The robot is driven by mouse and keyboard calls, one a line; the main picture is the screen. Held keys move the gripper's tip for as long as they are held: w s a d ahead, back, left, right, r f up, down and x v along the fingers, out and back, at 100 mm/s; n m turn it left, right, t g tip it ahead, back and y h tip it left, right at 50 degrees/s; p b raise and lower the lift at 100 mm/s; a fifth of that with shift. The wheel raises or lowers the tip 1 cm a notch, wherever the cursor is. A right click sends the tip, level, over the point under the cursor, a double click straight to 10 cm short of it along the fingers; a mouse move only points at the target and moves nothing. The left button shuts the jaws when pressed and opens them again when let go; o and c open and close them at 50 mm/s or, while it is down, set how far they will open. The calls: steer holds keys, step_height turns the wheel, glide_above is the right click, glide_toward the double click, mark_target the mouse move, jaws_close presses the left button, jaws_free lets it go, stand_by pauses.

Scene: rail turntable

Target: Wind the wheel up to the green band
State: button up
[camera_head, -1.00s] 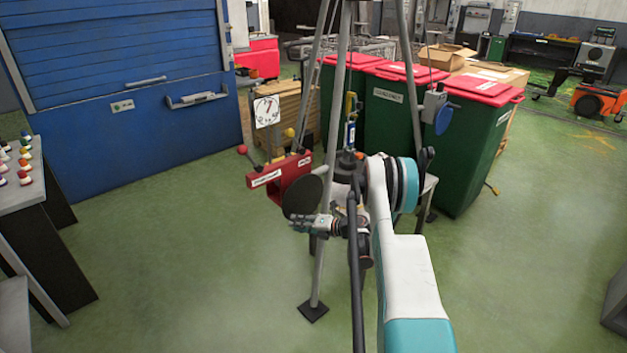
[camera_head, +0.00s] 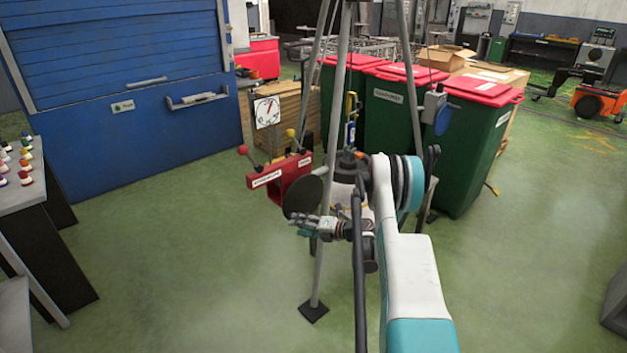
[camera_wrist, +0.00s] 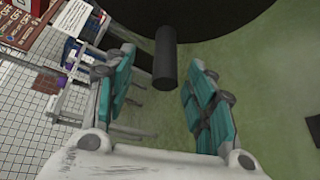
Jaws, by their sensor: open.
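The wheel is a dark disc (camera_head: 302,197) on the machine in front of me. In the wrist view the black disc (camera_wrist: 215,12) fills the top, and a short black peg handle (camera_wrist: 165,60) sticks out from it toward me. My gripper (camera_head: 298,224) is just below the disc in the head view. In the wrist view my gripper (camera_wrist: 162,66) is open, with one teal finger on each side of the peg's end and visible gaps. A white dial (camera_head: 267,111) with a pointer stands behind, at upper left; its band colours are too small to read.
A red labelled bracket (camera_head: 282,180) with ball-ended levers is left of the disc. Grey tripod legs (camera_head: 324,205) stand close around the machine. Green bins (camera_head: 462,150) with red lids are behind right. A table with coloured knobs (camera_head: 22,170) is at far left. Open floor (camera_head: 180,250) lies between.

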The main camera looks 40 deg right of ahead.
steer(key=shift+s+d, duration=0.2)
steer(key=shift+s, duration=2.7)
